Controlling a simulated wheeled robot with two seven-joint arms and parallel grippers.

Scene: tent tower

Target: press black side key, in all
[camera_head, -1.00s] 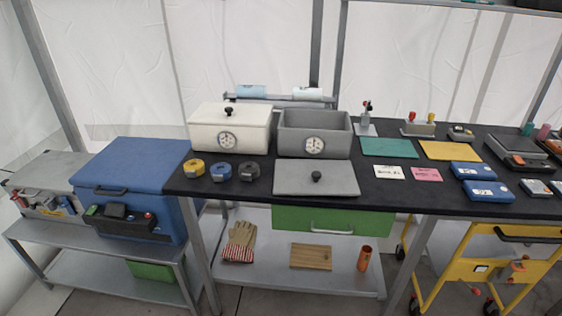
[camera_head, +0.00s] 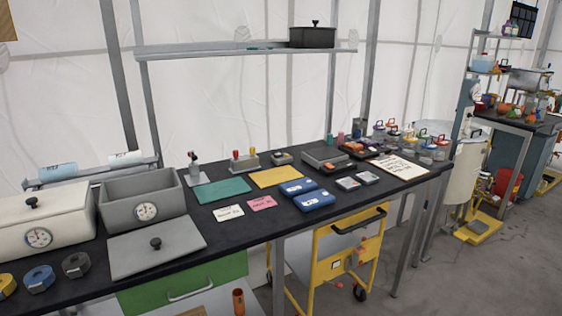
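No black side key can be made out at this size. Two blue boxes (camera_head: 314,201) with pale labels lie flat near the middle of the black-topped table (camera_head: 262,222). Two small grey boxes (camera_head: 348,183) lie to their right. A larger grey device (camera_head: 325,158) stands behind them, and a small dark device (camera_head: 282,158) sits farther left at the back. Neither of my grippers shows in the view.
At left stand a lidded white box (camera_head: 45,228) and an open grey box (camera_head: 143,205), each with a dial. A grey lid (camera_head: 157,248) lies in front. A yellow cart (camera_head: 345,255) stands under the table. Open floor (camera_head: 450,275) lies at right.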

